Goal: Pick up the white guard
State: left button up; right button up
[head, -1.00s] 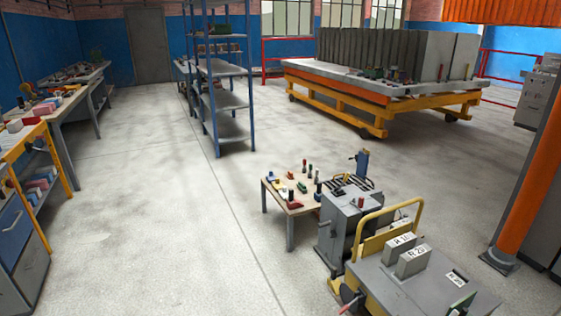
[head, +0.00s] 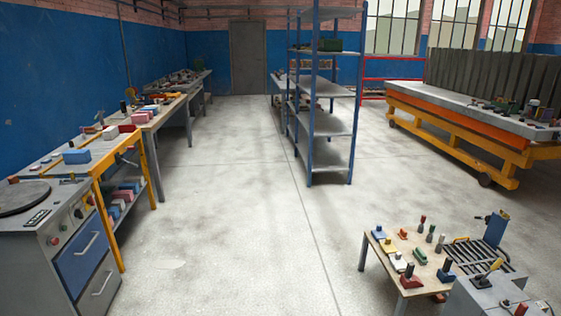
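I cannot make out a white guard for certain in the head view. A small wooden-topped table (head: 385,249) at the lower right carries several small items, among them a pale block with a dark knob (head: 398,262). These are too small to tell whether one is the guard. Neither of my grippers is in view.
A blue shelf rack (head: 327,150) stands in the middle. Workbenches (head: 130,122) and a drawer cabinet (head: 75,262) line the left. A yellow-framed mould table (head: 460,142) stands at the right, grey machinery (head: 490,298) at the lower right. The floor (head: 230,220) between is clear.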

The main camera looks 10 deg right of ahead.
aim_at(397, 262)
jog(key=i+z, duration=0.2)
jog(key=i, duration=0.3)
jog(key=i+j+z, duration=0.2)
jog(key=i, duration=0.25)
jog(key=i+j+z, duration=0.25)
jog(key=i, duration=0.25)
jog(key=i+j+z, duration=0.15)
jog(key=z, duration=0.25)
jog(key=i+j+z, duration=0.2)
jog(key=z, duration=0.2)
jog(key=i+j+z, duration=0.2)
jog(key=z, duration=0.2)
jog(key=i+j+z, duration=0.1)
jog(key=j+z, duration=0.5)
jog(key=z, duration=0.2)
jog(key=j+z, duration=0.8)
jog(key=j, duration=0.2)
